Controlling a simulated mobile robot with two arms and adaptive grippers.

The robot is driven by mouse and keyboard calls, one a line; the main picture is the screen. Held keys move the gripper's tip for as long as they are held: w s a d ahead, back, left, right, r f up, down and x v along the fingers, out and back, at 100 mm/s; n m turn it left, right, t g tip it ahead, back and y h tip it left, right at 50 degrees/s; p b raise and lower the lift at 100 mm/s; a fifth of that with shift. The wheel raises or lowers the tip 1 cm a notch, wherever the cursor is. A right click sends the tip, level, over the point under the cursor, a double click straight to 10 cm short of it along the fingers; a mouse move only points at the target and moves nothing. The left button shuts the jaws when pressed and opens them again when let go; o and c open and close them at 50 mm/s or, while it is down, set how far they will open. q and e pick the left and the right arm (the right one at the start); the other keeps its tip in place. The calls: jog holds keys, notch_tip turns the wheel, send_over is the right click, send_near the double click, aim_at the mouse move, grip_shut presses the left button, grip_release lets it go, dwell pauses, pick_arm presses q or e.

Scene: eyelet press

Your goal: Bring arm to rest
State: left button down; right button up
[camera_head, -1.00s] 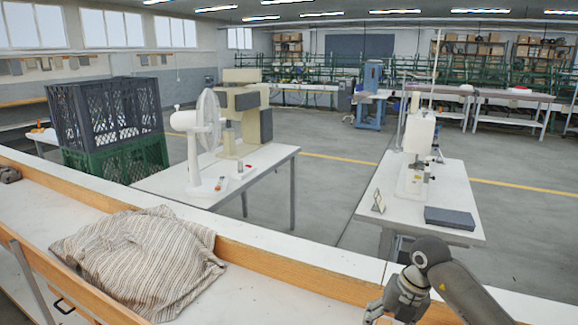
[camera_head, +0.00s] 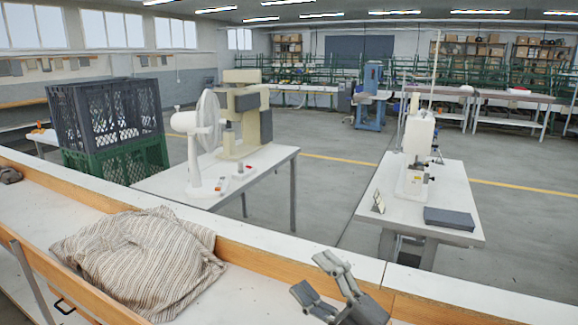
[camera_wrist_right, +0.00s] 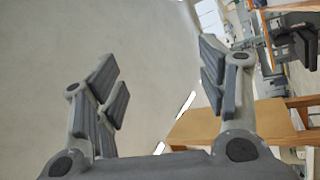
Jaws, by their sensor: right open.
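My right gripper (camera_head: 315,278) is in the head view at the bottom, right of the middle. It is held over the near white bench with its grey fingers spread. It also shows in the right wrist view (camera_wrist_right: 158,85), where the two padded fingers stand wide apart with nothing between them. My right arm behind it is mostly out of the head view. I cannot make out my left gripper.
A striped cloth bundle (camera_head: 140,262) lies on the near bench (camera_head: 245,300), left of the right gripper. A wooden rail runs along the bench. Beyond stand a table with a white fan (camera_head: 208,140), a press (camera_head: 240,115), stacked crates (camera_head: 105,125) and a machine table (camera_head: 400,225).

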jog(key=s+d+f+m+h, duration=0.4)
jog(key=d+f+m+h, duration=0.9)
jog(key=d+m+h, duration=0.5)
jog(key=s+a+f+m+g+y, duration=0.1)
jog(key=s+f+m+g, duration=0.1)
jog(key=s+f+g, duration=0.8)
jog(key=s+a+f+m+g+y, duration=0.15)
jog(key=s+f, duration=0.45)
jog(key=s, duration=0.9)
notch_tip(320, 180, down, 29)
jog(key=g+b, duration=0.2)
jog(key=b, duration=0.2)
jog(key=s+d+f+g+b, duration=0.1)
jog(key=s+d+f+b, duration=0.1)
jog(key=s+f, duration=1.5)
notch_tip(320, 180, down, 4)
jog(key=shift+s+d+r+n+b, duration=0.25)
jog(key=shift+d+n+b, duration=0.2)
jog(key=shift+b, duration=0.2)
jog(key=shift+a, duration=0.1)
